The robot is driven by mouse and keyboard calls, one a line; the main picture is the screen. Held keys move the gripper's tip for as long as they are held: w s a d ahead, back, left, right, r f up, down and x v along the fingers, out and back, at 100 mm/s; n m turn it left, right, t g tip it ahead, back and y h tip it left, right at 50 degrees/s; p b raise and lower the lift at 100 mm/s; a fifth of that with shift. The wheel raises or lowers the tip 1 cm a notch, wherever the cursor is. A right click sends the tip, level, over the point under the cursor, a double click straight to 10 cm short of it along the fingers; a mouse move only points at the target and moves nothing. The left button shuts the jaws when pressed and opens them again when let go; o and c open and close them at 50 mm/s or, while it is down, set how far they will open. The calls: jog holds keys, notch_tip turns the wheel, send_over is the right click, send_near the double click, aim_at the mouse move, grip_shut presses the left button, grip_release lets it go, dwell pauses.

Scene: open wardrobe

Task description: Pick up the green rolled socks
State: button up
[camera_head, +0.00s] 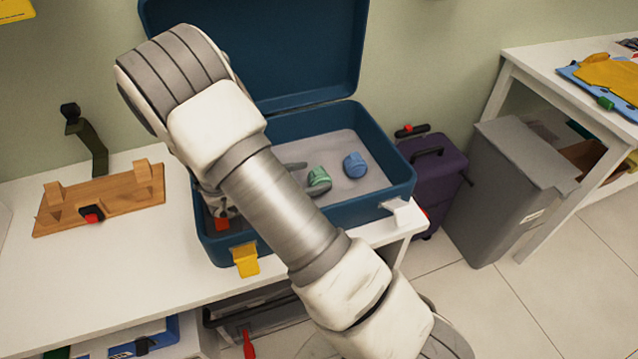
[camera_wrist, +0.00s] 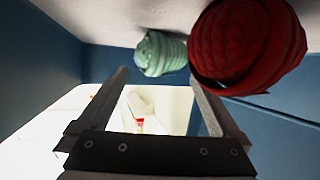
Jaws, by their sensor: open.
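The green rolled socks (camera_head: 318,176) lie on the grey floor of the open blue suitcase (camera_head: 384,203). They also show in the wrist view (camera_wrist: 160,53), just beyond my fingertips and roughly between them. My gripper (camera_head: 306,178) is inside the suitcase, partly hidden by my arm. In the wrist view my gripper (camera_wrist: 158,75) is open and empty, with a finger on each side. A red roll (camera_wrist: 248,45) looms large beside the green socks at upper right, overlapping the right finger's tip area. I cannot tell whether a finger touches either roll.
A blue roll (camera_head: 355,165) lies right of the green socks. The suitcase walls and raised lid (camera_head: 290,50) bound the space. A wooden rack (camera_head: 105,198) stands left on the white table (camera_head: 110,270). A grey bin (camera_head: 510,190) and purple suitcase (camera_head: 438,178) stand right.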

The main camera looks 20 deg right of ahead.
aim_at(325, 171)
jog(key=b+x, duration=0.2)
jog(key=x, duration=0.4)
jog(key=shift+w+d, duration=0.25)
jog(key=shift+d, duration=0.05)
jog(key=c, duration=1.1)
